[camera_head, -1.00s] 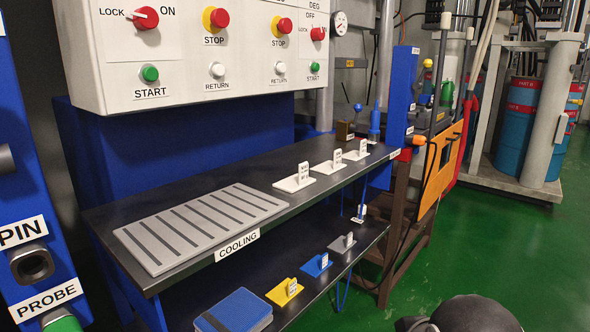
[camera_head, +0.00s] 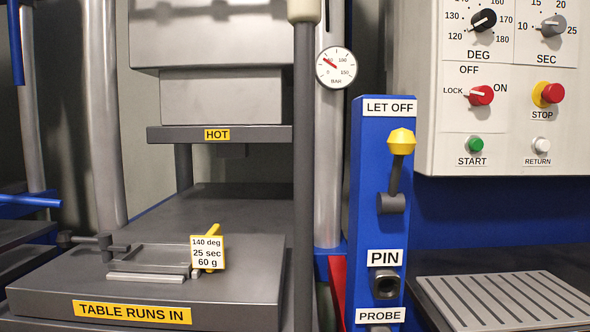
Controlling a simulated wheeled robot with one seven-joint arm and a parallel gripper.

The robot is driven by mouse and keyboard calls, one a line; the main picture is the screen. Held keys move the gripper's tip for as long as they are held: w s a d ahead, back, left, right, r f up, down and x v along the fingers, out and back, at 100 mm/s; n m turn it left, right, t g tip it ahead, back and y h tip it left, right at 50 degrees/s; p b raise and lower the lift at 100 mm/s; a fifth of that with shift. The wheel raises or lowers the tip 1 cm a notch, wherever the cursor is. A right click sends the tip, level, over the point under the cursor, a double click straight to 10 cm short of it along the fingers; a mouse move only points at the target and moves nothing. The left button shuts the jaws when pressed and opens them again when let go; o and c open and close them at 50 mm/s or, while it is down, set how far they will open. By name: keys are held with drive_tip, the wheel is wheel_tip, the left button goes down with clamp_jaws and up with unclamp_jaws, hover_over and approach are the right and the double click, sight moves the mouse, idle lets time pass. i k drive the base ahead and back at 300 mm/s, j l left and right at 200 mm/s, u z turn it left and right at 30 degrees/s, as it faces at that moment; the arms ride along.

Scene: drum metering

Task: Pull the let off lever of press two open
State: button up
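The let off lever has a yellow faceted knob (camera_head: 401,142) on a short dark arm (camera_head: 396,175). The arm rises from a grey pivot (camera_head: 391,203) on a blue post (camera_head: 370,170) with a LET OFF label (camera_head: 389,107). The lever stands nearly upright, with its knob just below the label. No press number is readable in this view. My gripper is not in view.
Left of the post is a press with a HOT plate (camera_head: 220,134) and a TABLE RUNS IN block (camera_head: 160,290). A dark vertical rod (camera_head: 306,170) and a pressure gauge (camera_head: 336,68) stand between. The control box (camera_head: 505,110) and slotted cooling rack (camera_head: 515,303) are at right.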

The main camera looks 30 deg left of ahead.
sight(401, 142)
drive_tip(key=j+u, duration=0.1)
drive_tip(key=u, duration=0.25)
drive_tip(key=j+u, duration=0.1)
drive_tip(key=u, duration=0.25)
drive_tip(key=j+u, duration=0.1)
drive_tip(key=u, duration=0.2)
